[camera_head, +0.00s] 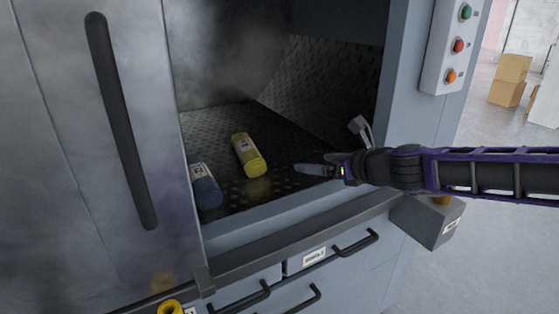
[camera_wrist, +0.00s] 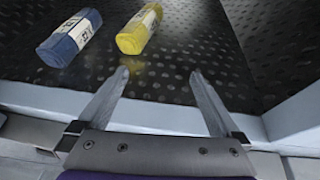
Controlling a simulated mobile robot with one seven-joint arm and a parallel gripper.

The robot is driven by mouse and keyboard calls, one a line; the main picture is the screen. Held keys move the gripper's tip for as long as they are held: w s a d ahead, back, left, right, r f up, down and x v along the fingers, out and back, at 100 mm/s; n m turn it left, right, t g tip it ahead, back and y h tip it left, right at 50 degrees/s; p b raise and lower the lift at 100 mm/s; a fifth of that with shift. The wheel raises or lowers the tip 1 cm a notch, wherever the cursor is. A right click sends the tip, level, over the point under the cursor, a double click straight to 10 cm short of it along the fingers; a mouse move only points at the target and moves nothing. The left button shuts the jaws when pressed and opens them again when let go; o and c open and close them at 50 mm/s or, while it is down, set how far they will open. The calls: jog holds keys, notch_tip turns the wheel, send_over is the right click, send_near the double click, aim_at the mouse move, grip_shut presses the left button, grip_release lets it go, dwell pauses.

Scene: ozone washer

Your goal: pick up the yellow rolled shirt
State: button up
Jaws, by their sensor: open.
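The yellow rolled shirt (camera_head: 249,155) lies on its side on the dark studded floor inside the washer, with a white label around it. In the wrist view the yellow rolled shirt (camera_wrist: 139,31) is at the top, ahead of my fingertips and left of the middle between them. My gripper (camera_head: 335,157) is at the right side of the opening, to the right of the shirt and apart from it. In the wrist view my gripper (camera_wrist: 158,75) has its two fingers spread wide with nothing between them.
A blue roll (camera_head: 205,186) with a white label lies left of the yellow one, close to the sliding metal door (camera_head: 80,150). The front sill (camera_head: 290,228) and the right side wall (camera_wrist: 300,110) bound the opening. A panel with buttons (camera_head: 452,50) is at right.

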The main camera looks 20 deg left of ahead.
send_near(284, 173)
jog(key=a, duration=0.1)
jog(key=w+a+r, duration=0.2)
jog(key=shift+w+a+r+b, duration=0.1)
jog(key=shift+w+a+b, duration=0.05)
jog(key=shift+a+b, duration=0.25)
jog(key=shift+f+x, duration=0.2)
jog(key=shift+x, duration=2.65)
jog(key=shift+d, duration=0.15)
grip_shut()
jog(key=c, duration=1.5)
grip_release()
jog(key=shift+c, duration=0.2)
jog(key=o, duration=1.5)
jog(key=shift+o, duration=0.2)
jog(key=shift+d, duration=0.1)
